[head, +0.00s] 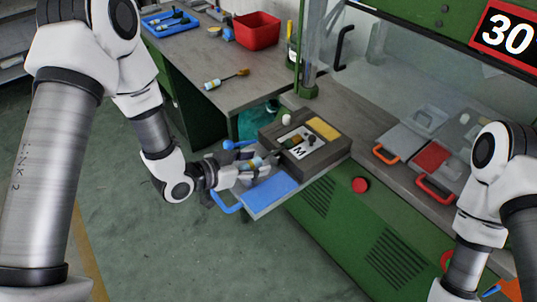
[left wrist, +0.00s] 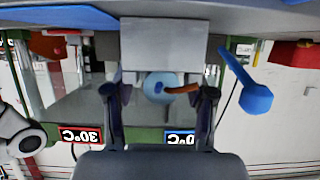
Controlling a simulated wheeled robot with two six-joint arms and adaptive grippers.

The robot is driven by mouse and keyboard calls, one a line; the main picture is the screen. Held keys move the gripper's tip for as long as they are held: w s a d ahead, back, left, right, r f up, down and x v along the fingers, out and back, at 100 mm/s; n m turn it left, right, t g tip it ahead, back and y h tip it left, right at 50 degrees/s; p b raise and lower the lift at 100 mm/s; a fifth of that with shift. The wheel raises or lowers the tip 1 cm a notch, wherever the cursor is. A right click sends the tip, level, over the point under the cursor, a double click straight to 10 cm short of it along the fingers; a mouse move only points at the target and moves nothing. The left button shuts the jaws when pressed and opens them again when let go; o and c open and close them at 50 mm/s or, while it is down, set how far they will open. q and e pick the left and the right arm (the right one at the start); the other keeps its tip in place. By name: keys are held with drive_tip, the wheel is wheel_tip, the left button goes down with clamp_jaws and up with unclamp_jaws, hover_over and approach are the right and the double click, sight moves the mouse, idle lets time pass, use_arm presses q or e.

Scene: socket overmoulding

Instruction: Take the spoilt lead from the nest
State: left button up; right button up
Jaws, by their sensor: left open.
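The nest is in a dark block (head: 335,149) on the green machine's front, with a pale plate marked M (head: 299,153) and a small dark-green and brown piece (head: 291,141) on it. My left gripper (head: 264,165) is at the block's left side, above the blue-topped slide plate (head: 270,195). In the left wrist view its two fingers (left wrist: 160,98) are apart, with a blue round part (left wrist: 158,84) and an orange-brown stub (left wrist: 183,88) between them. I cannot tell whether these belong to the spoilt lead or whether the fingers touch them.
A blue lever (head: 236,145) stands close to my left gripper. Another lead (head: 226,79) lies on the side table, with a red bin (head: 257,30) and a blue tray (head: 171,22) behind. Orange- and red-handled plates (head: 432,157) lie at right.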

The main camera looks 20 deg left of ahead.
use_arm(q)
clamp_jaws()
